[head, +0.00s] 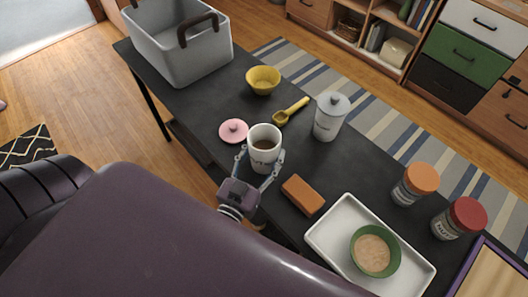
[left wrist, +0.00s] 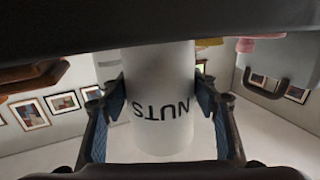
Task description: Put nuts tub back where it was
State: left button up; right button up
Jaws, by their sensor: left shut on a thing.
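In the left wrist view the tub (left wrist: 158,85) fills the middle between the fingers, with NUTS lettering upside down. A pink lid (head: 234,131) lies on the table just left of the tub. I cannot tell whether the tub's base touches the table. My right gripper is not in view.
On the dark table (head: 215,107) are a grey bin (head: 205,62), yellow bowl (head: 263,80), yellow scoop (head: 291,111), lidded white canister (head: 329,120), brown block (head: 303,195), white tray (head: 325,240) holding a green bowl (head: 374,252), orange-lidded jar (head: 415,184) and red-lidded jar (head: 460,217).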

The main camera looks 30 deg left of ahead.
pick_arm(q)
jog(key=o, duration=1.4)
jog(key=shift+f, duration=0.1)
jog(key=shift+r, duration=0.25)
jog(key=s, duration=0.8)
jog(key=s+b, duration=0.1)
jog(key=s, duration=0.3)
jog(key=shift+d, duration=0.4)
